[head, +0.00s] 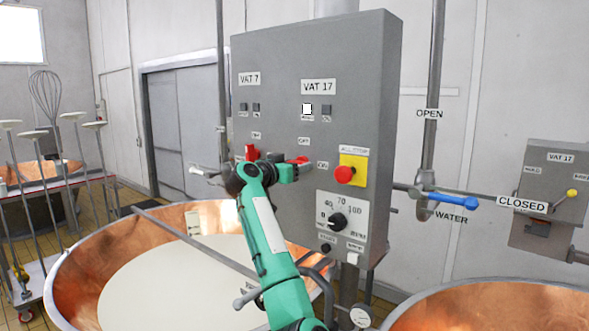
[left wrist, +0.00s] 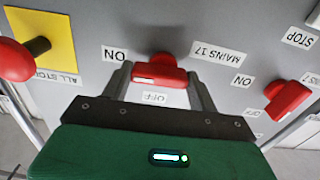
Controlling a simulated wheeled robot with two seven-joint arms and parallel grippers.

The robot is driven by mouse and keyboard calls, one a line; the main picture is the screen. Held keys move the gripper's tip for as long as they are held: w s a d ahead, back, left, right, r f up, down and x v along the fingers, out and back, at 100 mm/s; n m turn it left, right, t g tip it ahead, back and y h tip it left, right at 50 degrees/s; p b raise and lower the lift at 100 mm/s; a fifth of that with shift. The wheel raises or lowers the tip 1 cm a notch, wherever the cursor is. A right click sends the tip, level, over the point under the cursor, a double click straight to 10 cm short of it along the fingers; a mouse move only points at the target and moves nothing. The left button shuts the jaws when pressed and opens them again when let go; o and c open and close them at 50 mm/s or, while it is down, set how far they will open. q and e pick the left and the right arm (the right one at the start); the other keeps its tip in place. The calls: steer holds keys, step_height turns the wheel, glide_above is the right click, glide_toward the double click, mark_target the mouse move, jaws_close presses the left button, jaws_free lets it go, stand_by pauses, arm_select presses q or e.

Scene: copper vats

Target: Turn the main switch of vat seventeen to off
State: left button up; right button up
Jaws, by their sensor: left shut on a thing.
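The main switch of vat seventeen is a red handle (head: 299,159) on the grey panel (head: 370,70), below the VAT 17 label (head: 318,87). In the left wrist view, upside down, this red switch (left wrist: 158,75) is between the fingers, beside the MAINS 17 label (left wrist: 218,53). Its handle lies level, its white-marked end toward the ON label (left wrist: 114,54). The OFF label (left wrist: 153,98) is off to its side. My left gripper (head: 290,170) is shut on the switch; it also shows in the left wrist view (left wrist: 160,83). My right gripper is not in view.
The red vat 7 switch (head: 251,152) is close by; it also shows in the left wrist view (left wrist: 288,99). The red stop button (head: 345,174) on its yellow plate and a black dial (head: 338,220) are near. A copper vat (head: 95,250) stands below my left arm.

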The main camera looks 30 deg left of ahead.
arm_select(q)
steer(key=shift+a+r+n+b, duration=0.15)
steer(key=shift+n+b, duration=1.2)
steer(key=shift+n, duration=3.05)
steer(key=shift+a+r+n+b, duration=0.1)
steer(key=shift+n+b, duration=1.2)
steer(key=shift+n, duration=3.1)
steer(key=o, duration=1)
steer(key=shift+f, duration=0.1)
